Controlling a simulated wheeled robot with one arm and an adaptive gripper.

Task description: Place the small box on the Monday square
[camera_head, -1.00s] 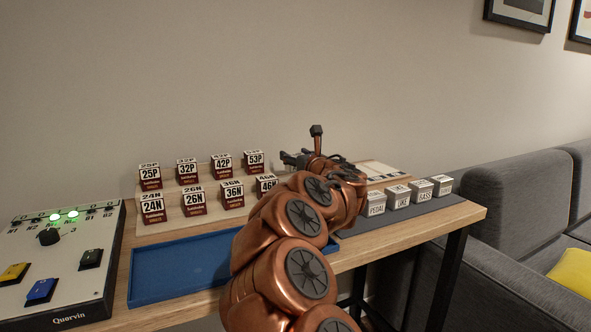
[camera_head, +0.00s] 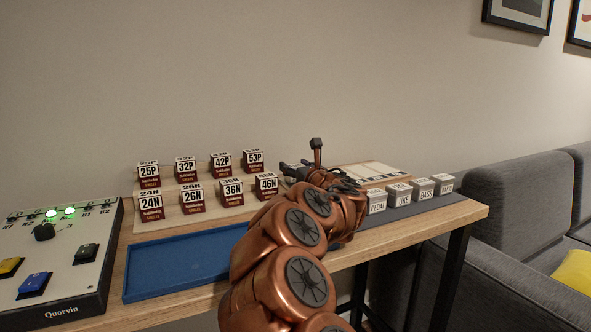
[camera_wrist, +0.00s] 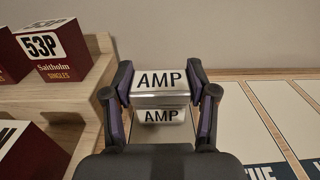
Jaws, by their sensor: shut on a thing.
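The small box (camera_wrist: 160,88) is silver-edged with white faces marked AMP. In the wrist view it sits between the two fingers of my gripper (camera_wrist: 160,92), which is shut on it. The board of white squares (camera_wrist: 268,121) lies below and to the right; one dark label ends in "UE", its start hidden by my gripper. I cannot read a Monday label. In the head view my gripper (camera_head: 296,170) is by the left end of the white-square board (camera_head: 376,170), and my arm hides the box. I cannot tell whether the box touches the board.
A wooden stepped rack (camera_head: 215,215) with several dark red boxes stands left of my gripper; its 53P box (camera_wrist: 55,45) is close by. A blue tray (camera_head: 180,269) and a switch panel (camera_head: 60,260) are at left.

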